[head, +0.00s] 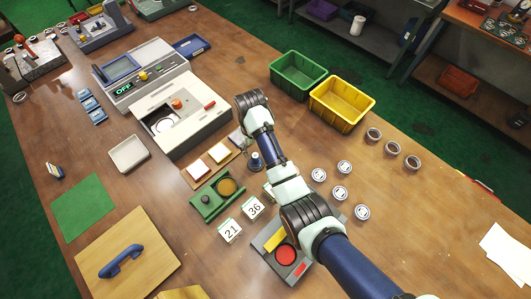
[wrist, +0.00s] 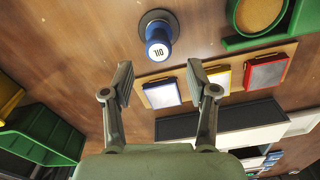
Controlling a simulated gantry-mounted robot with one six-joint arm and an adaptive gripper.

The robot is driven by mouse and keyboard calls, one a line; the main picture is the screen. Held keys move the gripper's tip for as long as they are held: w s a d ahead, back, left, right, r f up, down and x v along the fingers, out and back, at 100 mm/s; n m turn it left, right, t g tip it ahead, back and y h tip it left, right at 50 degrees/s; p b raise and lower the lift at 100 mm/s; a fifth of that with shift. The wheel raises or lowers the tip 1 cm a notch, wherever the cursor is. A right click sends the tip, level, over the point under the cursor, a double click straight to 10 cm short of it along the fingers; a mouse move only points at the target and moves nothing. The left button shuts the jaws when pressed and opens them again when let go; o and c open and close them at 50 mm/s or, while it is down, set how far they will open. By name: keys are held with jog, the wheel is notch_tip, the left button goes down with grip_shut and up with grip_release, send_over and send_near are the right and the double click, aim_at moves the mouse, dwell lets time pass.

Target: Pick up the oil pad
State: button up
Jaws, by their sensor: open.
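The oil pad (wrist: 157,38) is a blue cylindrical handle on a dark round foot, with "OIL" on its top. It stands upright on the wooden table, and it also shows in the head view (head: 255,162) close beside my arm. In the wrist view my gripper (wrist: 159,72) is open and empty, and the oil pad shows beyond the fingertips, between their lines and apart from both. In the head view my arm hides most of the gripper.
A wooden strip holds blue (wrist: 161,93), yellow (wrist: 217,82) and red (wrist: 266,71) framed blocks beside the oil pad. A green holder (head: 211,201) with an amber disc sits nearby. Green (head: 299,73) and yellow (head: 342,104) bins stand behind. Several metal rings (head: 340,193) lie right of my arm.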

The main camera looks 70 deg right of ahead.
aim_at(255, 155)
jog(key=shift+s+d+f, duration=0.25)
jog(key=shift+s+d, duration=0.05)
jog(key=shift+a, duration=0.2)
jog(key=shift+a+f, duration=0.2)
jog(key=shift+f, duration=0.9)
jog(key=f+b, duration=0.1)
jog(key=f, duration=0.1)
jog(key=f+b, duration=0.1)
jog(key=f, duration=0.2)
jog(key=shift+w+d+f, duration=0.15)
jog(key=shift+w+f, duration=0.05)
jog(key=shift+f, duration=0.1)
grip_shut()
